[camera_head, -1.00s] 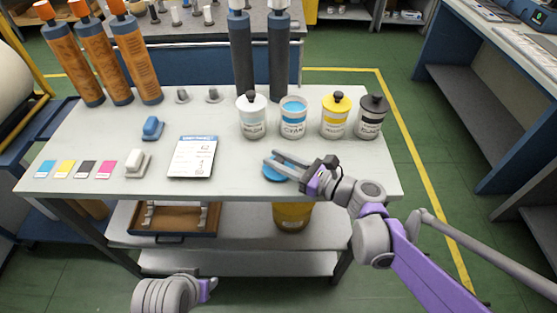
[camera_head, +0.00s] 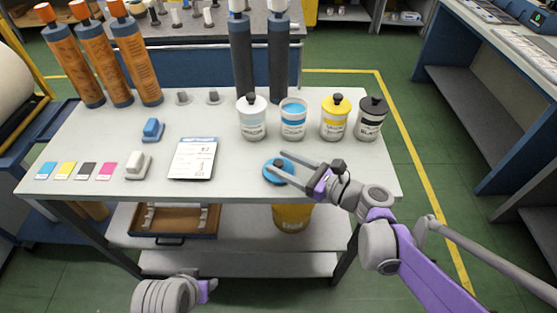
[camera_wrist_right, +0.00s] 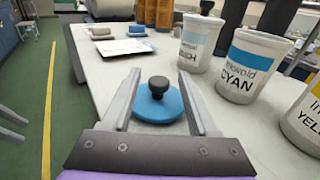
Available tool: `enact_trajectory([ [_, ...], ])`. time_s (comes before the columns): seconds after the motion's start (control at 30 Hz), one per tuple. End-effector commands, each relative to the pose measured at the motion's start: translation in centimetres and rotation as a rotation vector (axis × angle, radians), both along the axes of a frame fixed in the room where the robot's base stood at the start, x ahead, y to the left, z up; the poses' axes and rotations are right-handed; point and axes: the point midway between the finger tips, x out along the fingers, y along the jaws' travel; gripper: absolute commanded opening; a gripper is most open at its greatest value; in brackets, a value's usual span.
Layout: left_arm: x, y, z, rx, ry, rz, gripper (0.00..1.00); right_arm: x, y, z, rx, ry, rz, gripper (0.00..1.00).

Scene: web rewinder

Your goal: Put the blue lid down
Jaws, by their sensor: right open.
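The blue lid (camera_head: 276,170) with a dark knob lies on the table top (camera_head: 225,125) near its front edge. It also shows in the right wrist view (camera_wrist_right: 158,104), flat with its knob up, between and beyond the spread fingers. My right gripper (camera_head: 279,165) is open around the lid's knob side, with nothing held. The cyan jar (camera_head: 293,120) stands without a lid behind it, its blue contents showing. My left gripper (camera_head: 208,287) is low in front of the table, far from the lid; its fingers do not show clearly.
A white-lidded jar (camera_head: 252,118), a yellow-lidded jar (camera_head: 335,118) and a black-lidded jar (camera_head: 370,120) stand beside the cyan jar. A printed card (camera_head: 193,159), a blue-topped block (camera_head: 152,130) and a white block (camera_head: 137,166) lie left. The table is clear right of the lid.

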Motion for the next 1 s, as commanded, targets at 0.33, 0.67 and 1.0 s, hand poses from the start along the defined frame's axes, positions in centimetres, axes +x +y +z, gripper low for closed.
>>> enact_trajectory([
  [0.33,-0.1,0.0,1.0,0.0,-0.004,0.0,0.5,-4.1,-6.4,0.4,-0.002,0.0,-0.005,0.6],
  [0.67,-0.1,0.0,1.3,0.0,-0.005,0.0,0.5,-5.8,-8.6,0.5,0.0,0.0,0.0,0.6],
  [1.0,-0.1,0.0,1.3,0.0,-0.005,0.0,0.5,-5.8,-8.6,0.5,0.0,0.0,0.0,0.6],
])
